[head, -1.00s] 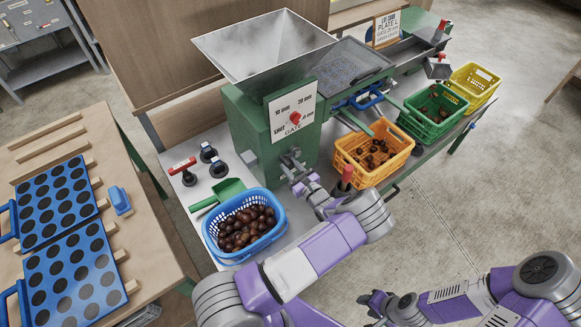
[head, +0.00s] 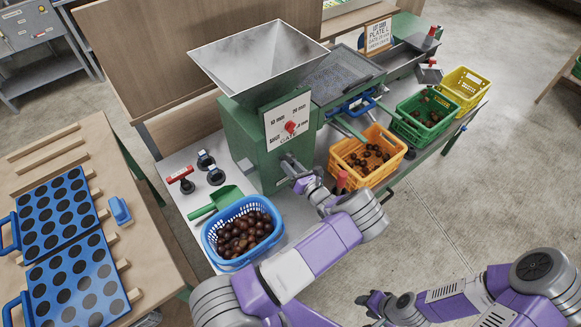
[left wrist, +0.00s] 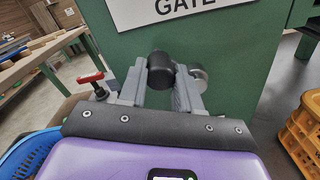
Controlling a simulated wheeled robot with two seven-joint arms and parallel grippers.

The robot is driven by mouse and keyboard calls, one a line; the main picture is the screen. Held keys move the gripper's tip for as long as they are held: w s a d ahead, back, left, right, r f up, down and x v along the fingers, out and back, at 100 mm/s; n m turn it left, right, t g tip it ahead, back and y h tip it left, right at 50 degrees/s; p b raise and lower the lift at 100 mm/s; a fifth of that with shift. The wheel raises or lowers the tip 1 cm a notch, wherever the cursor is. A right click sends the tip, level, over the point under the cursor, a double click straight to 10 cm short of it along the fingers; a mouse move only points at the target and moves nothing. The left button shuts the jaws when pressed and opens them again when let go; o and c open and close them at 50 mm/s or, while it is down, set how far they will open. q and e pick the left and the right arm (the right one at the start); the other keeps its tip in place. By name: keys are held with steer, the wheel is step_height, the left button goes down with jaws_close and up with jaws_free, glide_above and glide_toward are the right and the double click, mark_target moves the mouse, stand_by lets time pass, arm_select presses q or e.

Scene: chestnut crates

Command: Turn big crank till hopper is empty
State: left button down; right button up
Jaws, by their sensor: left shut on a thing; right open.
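The grey hopper (head: 258,60) sits on top of the green machine (head: 243,138). Its visible inner walls are bare with dusty smears; I see no chestnuts in it, but its bottom is not clear. My left gripper (head: 291,167) is at the machine's front, below the gate dial (head: 290,127). In the left wrist view its fingers (left wrist: 160,85) are shut around a dark round piece (left wrist: 160,70), apparently part of the crank. A red upright grip (head: 342,180) shows just behind my left wrist; how it joins the crank is hidden. My right gripper (head: 378,304) is open, low at the front.
A blue basket (head: 212,245) of chestnuts stands left of my left arm. Orange (head: 395,165), green (head: 400,128) and yellow (head: 485,98) crates line the bench's right side; the orange and green hold chestnuts. A red T-handle (head: 181,175), black knobs (head: 205,160) and a green scoop (head: 222,197) lie near the basket.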

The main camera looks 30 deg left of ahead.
stand_by(0.3)
arm_select(q)
steer(key=c, duration=0.8)
jaws_free()
steer(key=shift+d, duration=0.1)
steer(key=v, duration=0.7)
steer(key=shift+s+d+p, duration=0.1)
steer(key=shift+d+p, duration=0.1)
steer(key=shift+p, duration=0.15)
